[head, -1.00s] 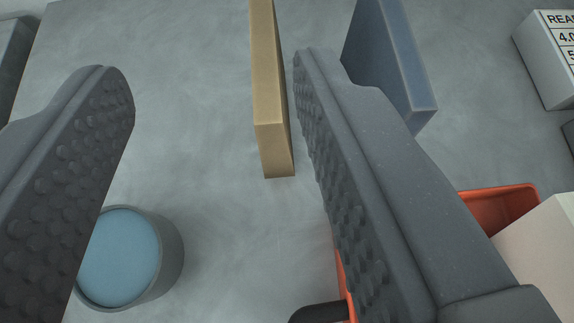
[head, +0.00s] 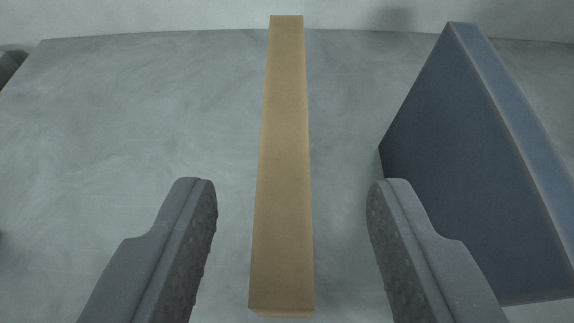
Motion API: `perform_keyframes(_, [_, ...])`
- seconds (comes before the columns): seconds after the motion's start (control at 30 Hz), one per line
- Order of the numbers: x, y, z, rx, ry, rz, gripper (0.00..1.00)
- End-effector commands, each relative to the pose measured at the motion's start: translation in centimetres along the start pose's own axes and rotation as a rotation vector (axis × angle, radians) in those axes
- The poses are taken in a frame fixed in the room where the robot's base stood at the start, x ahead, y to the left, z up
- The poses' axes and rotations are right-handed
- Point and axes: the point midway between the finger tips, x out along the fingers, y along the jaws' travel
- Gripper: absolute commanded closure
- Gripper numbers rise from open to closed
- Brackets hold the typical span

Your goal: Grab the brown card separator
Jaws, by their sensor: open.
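The brown card separator (head: 283,170) stands upright on the grey surface and runs away from me, its narrow top edge showing as a long strip in the middle of the head view. My gripper (head: 287,190) is open, with one finger on the left of the separator and one on the right. There is a visible gap between each finger and the separator, so neither appears to touch it. The separator's lower sides are hidden from this angle.
A dark blue slab (head: 480,170) stands upright to the right, close to my right finger. The grey surface (head: 140,130) is clear on the left. Its far edge runs across the top, with a pale wall or floor beyond.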

Motion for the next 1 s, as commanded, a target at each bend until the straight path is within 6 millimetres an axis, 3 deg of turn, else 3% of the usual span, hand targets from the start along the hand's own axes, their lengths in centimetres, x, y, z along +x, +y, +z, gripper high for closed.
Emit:
perform_keyframes(0.23, [1.3, -0.1, -0.1, 0.000, 0.001, 0.001, 0.55])
perform_keyframes(0.53, [4.8, -0.3, -0.2, 0.001, 0.002, 0.000, 0.55])
perform_keyframes(0.83, [5.3, -0.4, -0.2, 0.000, 0.001, -0.001, 0.55])
perform_keyframes(1.0, [5.2, -0.4, -0.2, 0.000, 0.000, -0.001, 1.00])
